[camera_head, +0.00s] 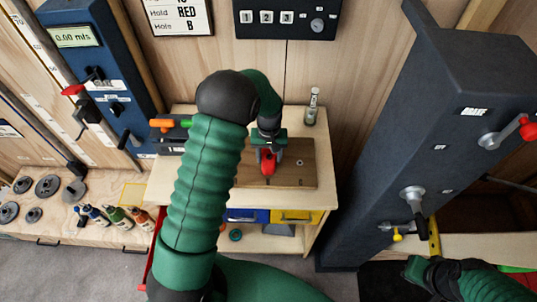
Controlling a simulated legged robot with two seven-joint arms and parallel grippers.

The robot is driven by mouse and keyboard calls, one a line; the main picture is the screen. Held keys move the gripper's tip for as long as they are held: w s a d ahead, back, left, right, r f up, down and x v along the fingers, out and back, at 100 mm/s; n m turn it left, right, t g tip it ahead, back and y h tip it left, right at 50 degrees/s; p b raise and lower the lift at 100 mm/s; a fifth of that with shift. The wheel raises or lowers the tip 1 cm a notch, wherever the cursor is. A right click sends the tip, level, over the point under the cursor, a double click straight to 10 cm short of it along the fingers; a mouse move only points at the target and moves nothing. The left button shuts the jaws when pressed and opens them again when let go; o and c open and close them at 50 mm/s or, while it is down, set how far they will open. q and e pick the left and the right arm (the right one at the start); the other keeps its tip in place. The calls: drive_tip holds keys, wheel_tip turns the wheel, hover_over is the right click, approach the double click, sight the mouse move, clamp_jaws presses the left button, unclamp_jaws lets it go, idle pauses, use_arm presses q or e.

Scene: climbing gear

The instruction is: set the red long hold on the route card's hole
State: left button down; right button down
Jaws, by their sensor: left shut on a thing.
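The red long hold (268,166) is between the fingers of my left gripper (268,152), which is shut on it. The hold is over the brown wooden board (300,150) on the small table; I cannot tell whether it touches the board. Small dark holes show on the board's right part. My arm and gripper hide the board's left part.
A clear bottle (313,104) stands at the table's back right. Orange and green-handled tools (172,124) lie left of my arm. Blue and yellow bins (297,217) sit below the tabletop. A large dark machine (390,130) with levers stands on the right.

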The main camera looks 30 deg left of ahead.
sight(268, 160)
use_arm(q)
drive_tip(key=shift+s+d, duration=0.1)
drive_tip(key=shift+d, duration=0.1)
drive_tip(key=c, duration=1)
unclamp_jaws()
drive_tip(key=o, duration=0.4)
drive_tip(key=shift+a+f, duration=0.15)
drive_tip(key=shift+a, duration=0.4)
drive_tip(key=shift+d+r, duration=0.15)
drive_tip(key=shift+r, duration=0.25)
wheel_tip(268, 160, up, 12)
drive_tip(key=f, duration=0.1)
drive_tip(key=s+d+m+t, duration=0.1)
drive_tip(key=s+d+m, duration=0.1)
drive_tip(key=s, duration=0.3)
drive_tip(key=s+d+f+m, duration=0.1)
drive_tip(key=s+d+m, duration=0.1)
drive_tip(key=s+d, duration=0.3)
drive_tip(key=s+d+f+m+t, duration=0.1)
drive_tip(key=s+d+m, duration=0.1)
drive_tip(key=s+d, duration=0.2)
drive_tip(key=shift+s+d+t+b, duration=0.2)
drive_tip(key=shift+s+t+b, duration=0.15)
drive_tip(key=shift+s, duration=0.5)
